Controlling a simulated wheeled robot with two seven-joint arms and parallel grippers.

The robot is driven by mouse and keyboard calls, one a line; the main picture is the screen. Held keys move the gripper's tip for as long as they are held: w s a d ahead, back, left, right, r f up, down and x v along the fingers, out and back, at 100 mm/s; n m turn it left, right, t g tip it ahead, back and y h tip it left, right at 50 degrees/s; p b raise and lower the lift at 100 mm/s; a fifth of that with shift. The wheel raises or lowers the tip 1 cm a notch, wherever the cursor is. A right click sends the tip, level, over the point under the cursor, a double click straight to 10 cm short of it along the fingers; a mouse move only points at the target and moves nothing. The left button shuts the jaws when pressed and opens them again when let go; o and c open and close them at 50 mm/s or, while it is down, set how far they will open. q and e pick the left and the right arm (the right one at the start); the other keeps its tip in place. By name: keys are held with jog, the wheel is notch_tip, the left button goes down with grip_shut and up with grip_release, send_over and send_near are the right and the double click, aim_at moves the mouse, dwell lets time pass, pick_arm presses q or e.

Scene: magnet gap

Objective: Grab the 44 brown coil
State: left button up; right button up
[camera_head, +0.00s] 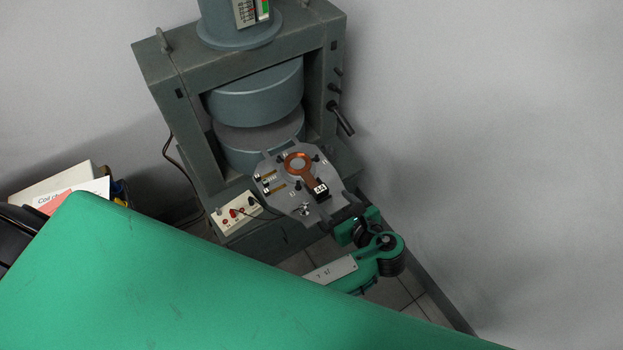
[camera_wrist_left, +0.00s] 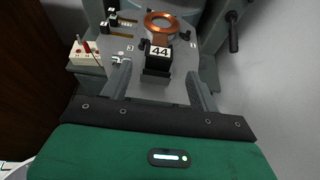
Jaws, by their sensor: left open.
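The brown coil is a flat copper ring (camera_head: 298,163) with a short neck running to a black block labelled 44 (camera_head: 321,189). It lies on a grey plate (camera_head: 279,202) in front of the magnet. In the left wrist view the 44 block (camera_wrist_left: 159,62) is in the centre, with the copper ring (camera_wrist_left: 161,24) beyond it. My left gripper (camera_head: 329,203) is open at the plate's near edge. In the left wrist view its two fingers (camera_wrist_left: 162,80) stand apart, one on each side of the block, with gaps between. My right gripper is not in view.
The large grey magnet frame (camera_head: 160,70) with two round poles (camera_head: 255,92) stands behind the plate. Small black posts and clips sit on the plate. A white box with red and black plugs (camera_head: 237,212) is at its left. A wall rises to the right.

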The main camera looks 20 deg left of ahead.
aim_at(322, 191)
pick_arm(q)
jog(key=x, duration=0.4)
jog(key=p+x, duration=0.1)
jog(key=shift+w+a+r, duration=0.1)
jog(key=shift+w+a, duration=0.1)
jog(key=shift+a, duration=0.2)
jog(key=c, duration=1.1)
